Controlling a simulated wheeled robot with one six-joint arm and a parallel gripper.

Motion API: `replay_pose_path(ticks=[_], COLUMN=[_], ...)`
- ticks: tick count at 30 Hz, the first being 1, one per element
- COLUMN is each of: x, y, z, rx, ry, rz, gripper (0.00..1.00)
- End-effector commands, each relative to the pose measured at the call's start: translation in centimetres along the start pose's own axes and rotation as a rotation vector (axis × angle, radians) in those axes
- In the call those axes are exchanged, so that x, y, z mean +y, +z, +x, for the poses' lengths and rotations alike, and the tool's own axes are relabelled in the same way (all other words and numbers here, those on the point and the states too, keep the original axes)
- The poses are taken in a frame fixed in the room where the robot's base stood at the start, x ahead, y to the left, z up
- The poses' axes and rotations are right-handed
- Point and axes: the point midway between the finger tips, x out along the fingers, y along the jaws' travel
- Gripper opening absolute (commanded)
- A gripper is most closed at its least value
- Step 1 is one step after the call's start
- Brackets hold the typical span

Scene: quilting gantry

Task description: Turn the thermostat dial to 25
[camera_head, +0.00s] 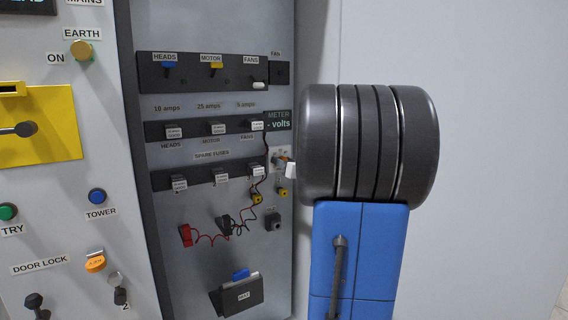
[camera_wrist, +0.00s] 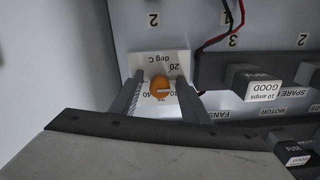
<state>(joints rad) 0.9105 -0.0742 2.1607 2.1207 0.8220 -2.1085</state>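The thermostat dial (camera_wrist: 159,87) is a small orange knob with a pale mark, on a white plate (camera_wrist: 146,62) labelled "deg C". The wrist view shows the plate upside down, with "20" readable and other numbers partly hidden. I cannot tell the exact setting. My gripper (camera_wrist: 159,83) has one finger on each side of the dial, with visible gaps to it. In the head view the orange dial (camera_head: 285,158) is small and partly hidden by my gripper (camera_head: 290,168).
Fuse holders (camera_head: 216,128) and black and red wires (camera_wrist: 225,30) lie close beside the dial. Switches (camera_head: 211,65) sit above it, and yellow sockets (camera_head: 282,192) and a black-red clip pair (camera_head: 186,235) below. A plain pale wall (camera_head: 480,110) is to the right.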

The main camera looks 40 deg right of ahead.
Motion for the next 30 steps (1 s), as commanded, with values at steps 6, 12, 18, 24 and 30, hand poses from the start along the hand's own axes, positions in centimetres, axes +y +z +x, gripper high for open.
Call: replay_pose_path(ticks=[6, 12, 18, 24, 30], x=[0.0, 0.1, 0.1, 0.1, 0.1], y=[-0.1, -0.2, -0.2, -0.1, -0.1], z=[-0.4, -3.0, -6.9, -10.3, -13.4], rx=[0.002, 0.003, 0.003, 0.002, 0.003], ry=[0.0, 0.003, 0.003, 0.003, 0.004], rz=[-0.001, -0.002, -0.002, -0.002, -0.001], gripper=[0.42, 0.42, 0.42, 0.42, 0.42])
